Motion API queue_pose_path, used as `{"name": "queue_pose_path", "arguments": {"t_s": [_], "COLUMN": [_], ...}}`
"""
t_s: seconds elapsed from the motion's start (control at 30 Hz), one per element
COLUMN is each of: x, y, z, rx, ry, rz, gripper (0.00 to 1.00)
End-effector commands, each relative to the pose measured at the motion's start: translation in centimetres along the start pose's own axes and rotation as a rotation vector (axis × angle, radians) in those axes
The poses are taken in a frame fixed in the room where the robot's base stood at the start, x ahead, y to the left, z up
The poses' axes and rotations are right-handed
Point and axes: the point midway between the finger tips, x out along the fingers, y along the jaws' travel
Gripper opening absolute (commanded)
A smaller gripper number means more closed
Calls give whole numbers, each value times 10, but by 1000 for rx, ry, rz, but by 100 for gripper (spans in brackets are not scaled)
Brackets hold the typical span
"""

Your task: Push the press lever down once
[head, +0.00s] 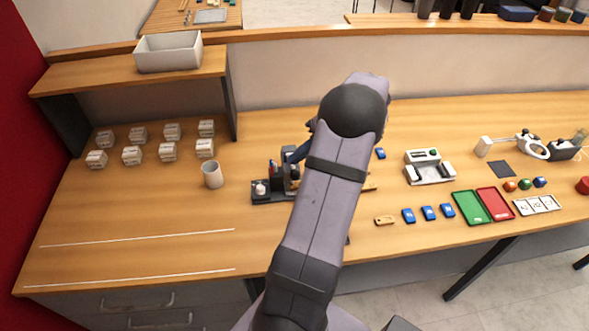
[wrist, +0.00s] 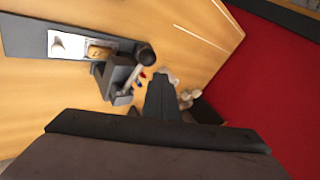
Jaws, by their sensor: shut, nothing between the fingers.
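The press, a dark machine, stands in the middle of the table in the head view (head: 291,163), partly hidden by my arm. It also shows in the wrist view (wrist: 118,72). Its lever (wrist: 146,56) ends in a dark round knob on the upper right of the press in the wrist view. My gripper (wrist: 160,76) is shut and empty, its dark fingers just right of and below the knob in that picture. A gap shows between them in the picture; the true distance in depth is unclear. In the head view my arm hides the fingers.
A wooden tag (wrist: 100,52) and a white pad (wrist: 60,44) lie beside the press. A beige cup (head: 212,175) and several small white boxes (head: 168,151) stand to the left. Blue tags (head: 428,212) and green and red trays (head: 470,208) lie right. The front left table is clear.

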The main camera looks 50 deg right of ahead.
Motion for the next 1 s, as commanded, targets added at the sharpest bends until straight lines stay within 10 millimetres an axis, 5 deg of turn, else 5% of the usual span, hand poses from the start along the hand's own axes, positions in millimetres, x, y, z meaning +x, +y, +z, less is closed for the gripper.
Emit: {"name": "queue_pose_path", "arguments": {"t_s": [1.0], "x": [6], "y": [4], "z": [4], "rx": [0], "ry": [0], "rz": [0], "gripper": [0]}}
